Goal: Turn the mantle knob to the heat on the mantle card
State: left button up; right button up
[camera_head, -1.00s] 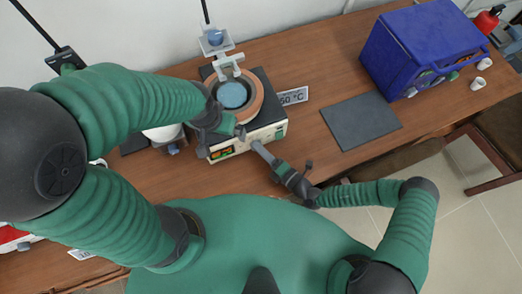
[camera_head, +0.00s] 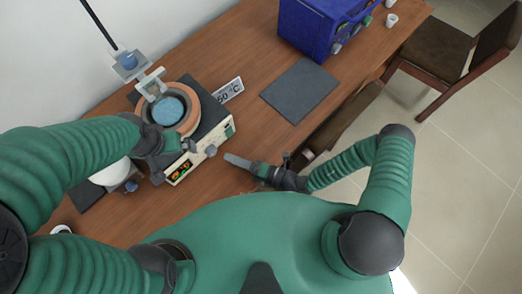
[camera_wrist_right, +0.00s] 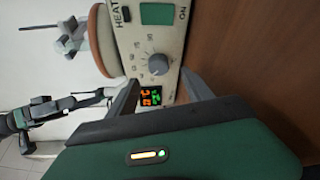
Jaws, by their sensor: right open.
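The heating mantle (camera_head: 221,128) stands on the bench with a round vessel of blue contents in its orange-brown ring. Its front panel carries a grey knob (camera_head: 211,151), also plain in the right wrist view (camera_wrist_right: 158,64), and a lit display (camera_head: 180,171).
A dark grey mat (camera_head: 300,90) lies on the bench to the right, with a blue furnace (camera_head: 318,28) behind it. Small white cups (camera_head: 391,20) stand at the far right. A white round item (camera_head: 110,174) is left of the mantle. A chair (camera_head: 440,55) stands beyond the bench.

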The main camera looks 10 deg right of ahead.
aim_at(214, 153)
jog(key=b+v, duration=0.1)
jog(key=v, duration=0.9)
jog(key=shift+d, duration=0.25)
jog(key=n+b, duration=0.1)
jog(key=b, duration=0.1)
jog(key=a+r+n+h+b, duration=0.1)
jog(key=shift+s+a+r+n+b, duration=0.1)
jog(key=shift+s+r+n+b, duration=0.2)
jog(key=shift+s+r+b, duration=0.1)
jog(key=shift+w+a+r+n+h, duration=0.1)
jog(key=shift+r+n+h, duration=0.1)
jog(key=shift+n+h, duration=0.1)
jog(key=shift+w+a+r, duration=0.1)
jog(key=shift+w+a, duration=0.1)
jog(key=shift+a, duration=0.1)
jog(key=p+x, duration=0.1)
jog(key=x, duration=1.5)
jog(key=shift+a, duration=0.15)
jog(key=shift+c, duration=0.5)
